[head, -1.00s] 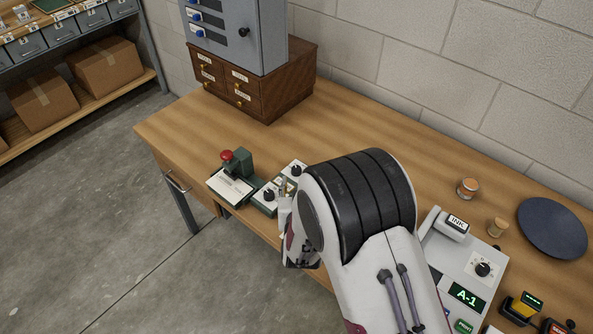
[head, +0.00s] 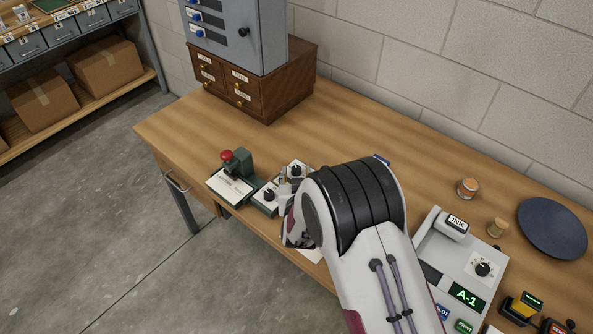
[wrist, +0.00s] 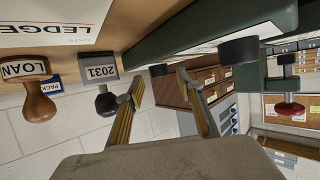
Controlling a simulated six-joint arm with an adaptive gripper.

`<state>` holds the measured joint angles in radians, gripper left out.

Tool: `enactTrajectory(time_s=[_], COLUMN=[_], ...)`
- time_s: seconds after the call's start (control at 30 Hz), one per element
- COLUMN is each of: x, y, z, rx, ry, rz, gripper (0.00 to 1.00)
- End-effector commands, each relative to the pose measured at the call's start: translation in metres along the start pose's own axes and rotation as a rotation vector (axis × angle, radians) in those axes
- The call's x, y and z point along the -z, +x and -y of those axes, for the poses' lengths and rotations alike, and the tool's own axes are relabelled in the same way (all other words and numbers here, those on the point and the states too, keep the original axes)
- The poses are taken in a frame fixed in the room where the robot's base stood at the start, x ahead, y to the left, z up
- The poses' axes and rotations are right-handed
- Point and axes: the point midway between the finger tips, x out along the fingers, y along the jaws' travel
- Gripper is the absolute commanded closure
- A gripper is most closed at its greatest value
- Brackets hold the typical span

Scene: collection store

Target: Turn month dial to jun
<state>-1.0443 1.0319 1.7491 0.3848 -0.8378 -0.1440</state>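A dark green dial unit with white faces stands near the front edge of the table. In the head view it shows a front black knob (head: 268,195) and a rear black knob (head: 295,171). I cannot read the month marks or tell which knob is the month dial. In the wrist view, tilted over, one small dark knob (wrist: 158,70) lies between my fingertips and a larger one (wrist: 238,51) lies to the right. My gripper (wrist: 160,82) is open, its two fingers apart around the line to the small knob. Contact is not visible. My arm hides part of the unit.
A green press with a red knob (head: 227,156) stands left of the dials. The wrist view shows a LOAN stamp (wrist: 38,103), a 2031 stamp (wrist: 107,100) and a ledger (wrist: 60,20) close by. A wooden drawer cabinet (head: 260,95) stands behind.

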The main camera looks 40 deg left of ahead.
Motion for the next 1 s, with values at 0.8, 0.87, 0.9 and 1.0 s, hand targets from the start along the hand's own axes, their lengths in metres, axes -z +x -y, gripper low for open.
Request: enactTrajectory(time_s=[0.8, 0.87, 0.9, 1.0], x=[0.0, 0.0, 0.0, 0.0], y=[0.018, 0.018, 0.018, 0.018], z=[-0.001, 0.0, 0.0, 0.0], rx=[-0.001, -0.001, -0.001, -0.001], ry=[0.0, 0.0, 0.0, 0.0], rz=[0.0, 0.0, 0.0, 0.0], gripper=[0.91, 1.0, 1.0, 1.0])
